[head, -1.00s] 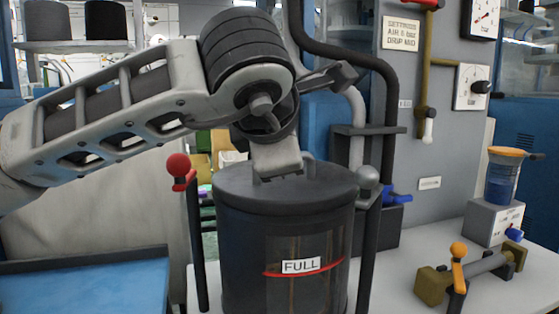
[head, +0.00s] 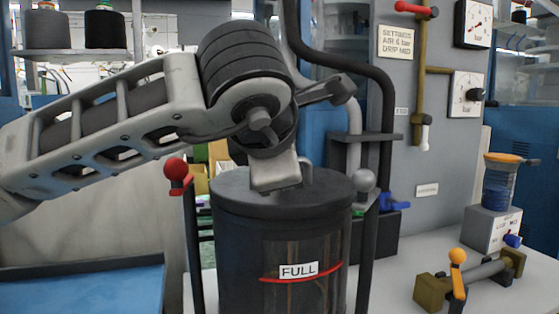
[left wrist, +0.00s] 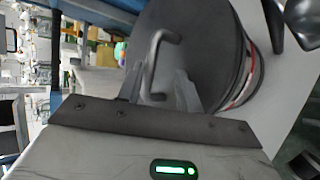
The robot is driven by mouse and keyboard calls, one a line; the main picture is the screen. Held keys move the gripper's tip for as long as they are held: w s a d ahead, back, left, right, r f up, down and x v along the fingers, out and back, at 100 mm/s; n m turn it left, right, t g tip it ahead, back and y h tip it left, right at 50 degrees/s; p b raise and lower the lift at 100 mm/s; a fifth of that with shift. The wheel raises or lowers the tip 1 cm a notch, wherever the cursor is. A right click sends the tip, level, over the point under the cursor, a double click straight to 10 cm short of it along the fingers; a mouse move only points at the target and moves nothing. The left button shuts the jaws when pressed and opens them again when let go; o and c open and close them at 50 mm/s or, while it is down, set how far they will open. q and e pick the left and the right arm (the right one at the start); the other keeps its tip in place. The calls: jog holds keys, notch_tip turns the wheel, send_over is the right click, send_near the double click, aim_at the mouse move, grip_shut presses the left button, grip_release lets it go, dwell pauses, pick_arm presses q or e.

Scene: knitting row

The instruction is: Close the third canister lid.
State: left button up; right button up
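A dark cylindrical canister (head: 235,265) with a FULL label and a red line stands upright in the head view. Its round black lid (head: 235,190) lies level on top; whether it is latched cannot be told. The left wrist view shows the lid (left wrist: 205,45) from above, with a bent bar handle (left wrist: 152,62). My left gripper (left wrist: 158,82) is right over the lid, its two fingers apart on either side of the handle's near end. Contact with the handle cannot be made out. My right gripper is not in view. No other canister shows.
Posts with a red knob (head: 176,169) and a grey knob (head: 364,180) flank the canister. A black pipe (head: 375,75) bends behind it. A blue-topped surface (head: 85,290) is at lower left.

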pick_arm(q)
jog(key=p+v, duration=0.2)
jog(key=v, duration=1.4)
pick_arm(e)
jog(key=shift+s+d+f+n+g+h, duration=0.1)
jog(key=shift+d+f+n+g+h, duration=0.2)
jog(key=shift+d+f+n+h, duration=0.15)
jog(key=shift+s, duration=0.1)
